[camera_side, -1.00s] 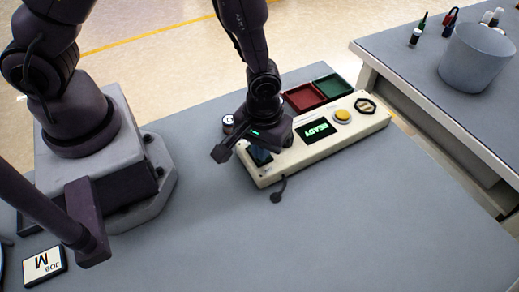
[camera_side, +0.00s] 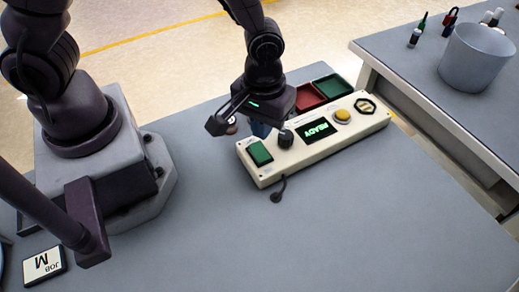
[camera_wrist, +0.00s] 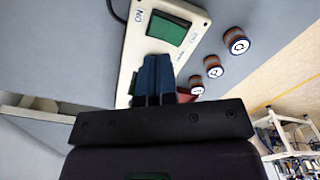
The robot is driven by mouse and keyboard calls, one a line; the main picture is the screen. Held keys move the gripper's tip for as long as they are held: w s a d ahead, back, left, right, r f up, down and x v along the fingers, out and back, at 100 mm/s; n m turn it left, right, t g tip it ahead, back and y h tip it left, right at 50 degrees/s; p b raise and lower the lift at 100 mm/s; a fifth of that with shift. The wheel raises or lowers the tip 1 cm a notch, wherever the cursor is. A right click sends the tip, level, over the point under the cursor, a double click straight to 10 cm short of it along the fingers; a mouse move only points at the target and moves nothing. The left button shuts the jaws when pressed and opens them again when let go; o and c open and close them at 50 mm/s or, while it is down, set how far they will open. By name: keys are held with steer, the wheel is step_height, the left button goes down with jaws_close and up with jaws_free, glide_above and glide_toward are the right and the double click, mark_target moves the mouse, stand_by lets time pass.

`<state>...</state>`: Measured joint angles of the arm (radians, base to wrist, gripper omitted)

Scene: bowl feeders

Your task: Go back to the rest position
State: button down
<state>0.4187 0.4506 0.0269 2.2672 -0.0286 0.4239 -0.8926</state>
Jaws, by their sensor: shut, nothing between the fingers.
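My gripper (camera_side: 261,130) is above the table, just behind the left end of a cream control box. Its blue fingers (camera_wrist: 152,80) are shut together and empty in the wrist view, apart from the box. The control box (camera_side: 295,160) carries a green rocker switch (camera_side: 260,153), a dark knob (camera_side: 285,138), a lit screen reading READY (camera_side: 319,129) and a yellow button (camera_side: 343,115). The green switch also shows in the wrist view (camera_wrist: 168,28), next to the word ON.
A red tray (camera_side: 309,98) and a green tray (camera_side: 333,85) lie behind the box. Several round numbered pieces (camera_wrist: 214,66) stand nearby. A JOB M card (camera_side: 42,263) lies front left. A grey bucket (camera_side: 474,60) stands on another table.

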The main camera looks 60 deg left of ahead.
steer(key=shift+r, duration=0.25)
steer(key=shift+s+a+m, duration=0.2)
steer(key=shift+s+m, duration=0.2)
steer(key=shift+m, duration=0.3)
steer(key=s+a+r+m+t, duration=0.1)
steer(key=s+a+r+t, duration=0.1)
steer(key=r, duration=0.5)
steer(key=s+a+r+m+t, duration=0.1)
steer(key=s+a+r+m, duration=0.1)
steer(key=a+r, duration=0.3)
steer(key=s+a+r+m+t, duration=0.1)
steer(key=s+a+r+t, duration=0.1)
steer(key=r, duration=0.9)
steer(key=shift+s+a+m+t, duration=0.3)
steer(key=shift+s+a, duration=0.5)
steer(key=shift+a, duration=0.35)
